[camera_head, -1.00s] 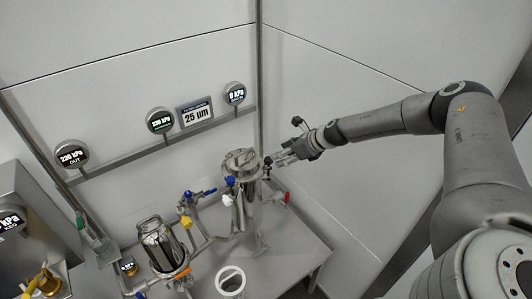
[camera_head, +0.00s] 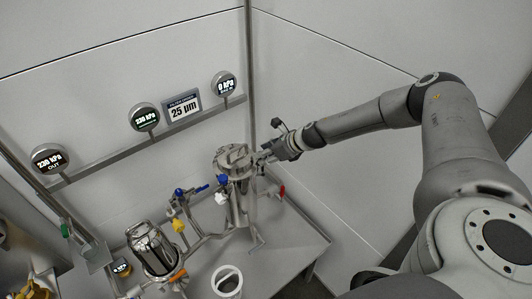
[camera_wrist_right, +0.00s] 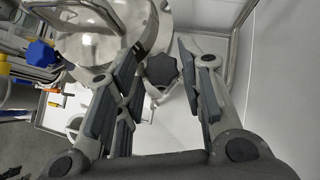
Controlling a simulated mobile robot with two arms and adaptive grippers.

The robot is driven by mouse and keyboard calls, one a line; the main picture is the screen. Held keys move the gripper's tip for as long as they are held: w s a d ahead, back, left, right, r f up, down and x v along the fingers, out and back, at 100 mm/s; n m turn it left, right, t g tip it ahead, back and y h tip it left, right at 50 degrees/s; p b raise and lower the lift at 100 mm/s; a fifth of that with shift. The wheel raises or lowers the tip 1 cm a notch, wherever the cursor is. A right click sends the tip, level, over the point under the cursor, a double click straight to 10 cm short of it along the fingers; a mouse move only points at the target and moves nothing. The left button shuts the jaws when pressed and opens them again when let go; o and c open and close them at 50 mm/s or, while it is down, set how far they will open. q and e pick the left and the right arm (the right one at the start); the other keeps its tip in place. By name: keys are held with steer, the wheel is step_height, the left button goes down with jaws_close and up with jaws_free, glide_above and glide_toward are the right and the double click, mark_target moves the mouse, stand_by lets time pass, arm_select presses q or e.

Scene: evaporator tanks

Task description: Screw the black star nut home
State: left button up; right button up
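The black star nut (camera_wrist_right: 161,69) shows in the right wrist view, face on, at the side of the shiny steel filter vessel (camera_wrist_right: 95,40). My right gripper (camera_wrist_right: 163,72) is open, with one finger on each side of the nut; small gaps appear to separate the fingers from it. Nothing is held. In the head view my right gripper (camera_head: 264,154) is beside the top of the vessel (camera_head: 236,178) on its right side. The nut is hard to make out there. My left gripper is not in view.
A blue knob (camera_wrist_right: 40,52) lies left of the fingers. A second steel vessel (camera_head: 152,249), a yellow-handled valve (camera_head: 179,225), a red handle (camera_head: 282,191) and a white bucket (camera_head: 227,282) stand around the steel table (camera_head: 290,240). The wall is bare at right.

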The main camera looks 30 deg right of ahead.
steer(key=c, duration=0.5)
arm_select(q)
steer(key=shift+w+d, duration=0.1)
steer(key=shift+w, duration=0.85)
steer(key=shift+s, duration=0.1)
arm_select(e)
steer(key=shift+m, duration=0.3)
steer(key=shift+a+m+h, duration=0.15)
steer(key=shift+m+h, duration=0.25)
steer(key=shift+h, duration=0.1)
steer(key=shift+a+m+t+h, duration=0.1)
steer(key=shift+m+t+h, duration=0.2)
steer(key=shift+m+h, duration=0.4)
steer(key=m+h, duration=0.2)
steer(key=m, duration=0.1)
steer(key=m+h, duration=0.1)
steer(key=m, duration=0.1)
steer(key=shift+a+h, duration=0.3)
steer(key=shift+h, duration=0.1)
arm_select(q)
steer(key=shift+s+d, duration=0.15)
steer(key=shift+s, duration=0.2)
arm_select(e)
steer(key=shift+w+a+m+g+h, duration=0.1)
steer(key=shift+m+g+h, duration=0.4)
steer(key=shift+m+h, duration=0.7)
steer(key=shift+m, duration=0.5)
steer(key=shift+r, duration=0.1)
